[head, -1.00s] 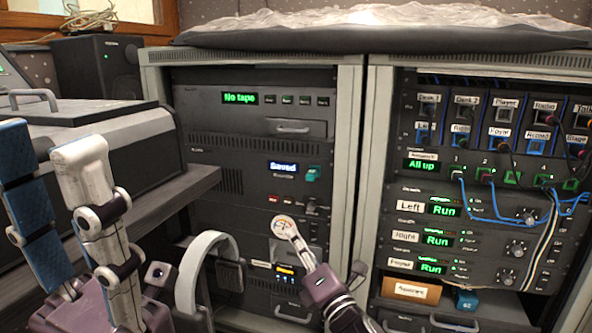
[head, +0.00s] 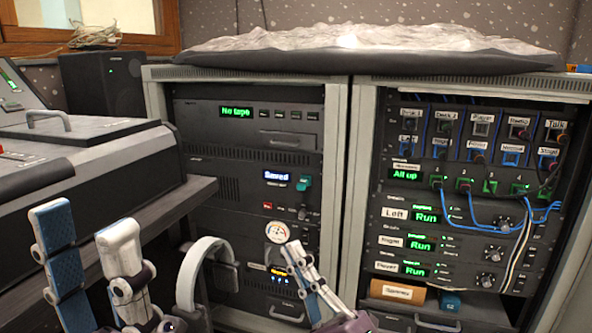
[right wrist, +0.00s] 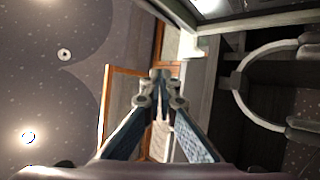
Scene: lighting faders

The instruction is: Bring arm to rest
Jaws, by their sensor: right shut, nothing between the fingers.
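My left gripper (head: 88,235) is at the lower left of the head view, its two fingers pointing up and apart with nothing between them. My right gripper (head: 293,248) is at the bottom middle, in front of the left rack (head: 338,170). Its fingers are together and empty, with the tips just below and right of a round white dial (head: 277,232) in the picture. In the right wrist view the fingers of my right gripper (right wrist: 160,76) meet at their tips. I cannot tell whether they touch the rack.
A sloped grey console (head: 90,170) stands at left, with a headphone-like band (head: 190,265) below its edge. The right rack (head: 357,180) holds patch cables (head: 500,228) and modules lit "Run". An orange cylinder (head: 397,292) lies on its lower shelf.

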